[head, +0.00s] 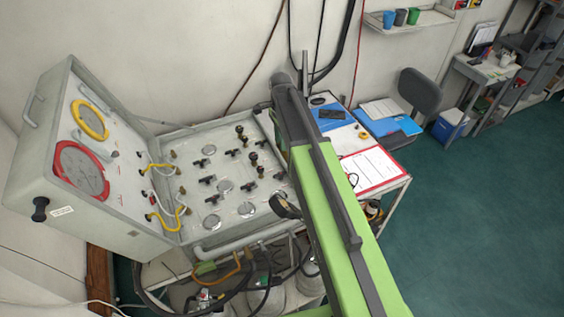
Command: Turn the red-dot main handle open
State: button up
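The air panel (228,212) lies in an open grey case and carries several black T-shaped handles, such as one at its left (201,162) and one nearer the front (212,199). I cannot make out a red dot on any of them, so I cannot tell which is the main handle. My green and dark arm crosses in front of the panel's right side and hides part of it. A dark curved piece (286,205) shows beside the arm over the panel's right front; it may be part of my gripper. I cannot see fingertips or any hold on a handle.
The raised lid (113,200) with a red-ringed gauge (82,170) and a yellow-ringed gauge (89,119) stands at the left. Yellow hoses (168,218) run from lid to panel. Gas cylinders (268,295) stand below. Floor is clear farther right.

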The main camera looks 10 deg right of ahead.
aim_at(282, 173)
notch_tip(282, 173, down, 18)
jog(key=b, duration=1.7)
jog(key=shift+d+r+b, duration=0.15)
jog(key=shift+r+b, duration=0.05)
jog(key=shift+b, duration=0.1)
jog(key=shift+r, duration=0.1)
grip_shut()
jog(key=shift+w, duration=0.1)
